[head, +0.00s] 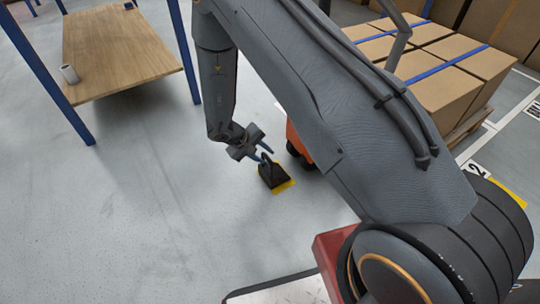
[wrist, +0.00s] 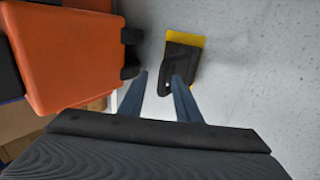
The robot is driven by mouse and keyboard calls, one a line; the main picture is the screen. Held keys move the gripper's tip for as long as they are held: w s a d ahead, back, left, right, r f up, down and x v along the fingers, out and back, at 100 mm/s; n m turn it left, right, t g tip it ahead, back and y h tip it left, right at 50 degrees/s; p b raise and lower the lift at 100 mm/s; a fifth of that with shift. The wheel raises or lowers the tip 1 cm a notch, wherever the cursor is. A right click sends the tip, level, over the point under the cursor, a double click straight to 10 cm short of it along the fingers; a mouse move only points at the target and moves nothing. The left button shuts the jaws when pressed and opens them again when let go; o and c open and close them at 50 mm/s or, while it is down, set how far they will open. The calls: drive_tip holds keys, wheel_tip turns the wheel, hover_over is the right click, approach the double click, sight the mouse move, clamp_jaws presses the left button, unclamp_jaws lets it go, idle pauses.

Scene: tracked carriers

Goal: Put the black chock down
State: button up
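The black chock (head: 273,177) sits on a yellow patch (head: 287,186) on the grey floor, with its looped handle toward my gripper. The chock also shows in the wrist view (wrist: 184,64), with yellow (wrist: 187,38) along its far and right edges. My gripper (head: 265,154) is just above the chock. In the wrist view its two blue fingers (wrist: 160,76) stand apart. The handle shows in the gap, close to the right finger; I cannot tell whether they touch. No grip on the handle shows.
An orange wheeled carrier (wrist: 65,50) stands close beside the chock. Strapped cartons (head: 435,75) on a pallet are at the upper right. A wooden table (head: 115,45) with blue legs and a small cup (head: 69,73) is at the upper left. Floor left of the chock is clear.

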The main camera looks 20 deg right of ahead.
drive_tip(key=w+a+r+t+y+p, duration=0.1)
drive_tip(key=w+a+r+t+y, duration=0.15)
drive_tip(key=a+r, duration=0.6)
drive_tip(key=w+a+r+t+y+p, duration=0.1)
drive_tip(key=w+a+r+y, duration=0.15)
drive_tip(key=a+r, duration=0.55)
drive_tip(key=s+a+r+n+y, duration=0.1)
drive_tip(key=s+a+r+y, duration=0.1)
drive_tip(key=s+a+r, duration=0.3)
drive_tip(key=s+a+r+n+y, duration=0.1)
drive_tip(key=s+a+r+y, duration=0.1)
drive_tip(key=a+r, duration=0.35)
drive_tip(key=s+a+r+n+g+y, duration=0.1)
drive_tip(key=s+r+g, duration=0.1)
drive_tip(key=s+r, duration=0.45)
drive_tip(key=s+r+g+y, duration=0.1)
drive_tip(key=s+r, duration=0.3)
drive_tip(key=s, duration=0.6)
drive_tip(key=s+d+r+g+h, duration=0.2)
drive_tip(key=s+d+r, duration=0.1)
drive_tip(key=s+d, duration=0.8)
drive_tip(key=s, duration=0.5)
drive_tip(key=shift+s+d+g+h, duration=0.35)
drive_tip(key=shift+d+h, duration=0.05)
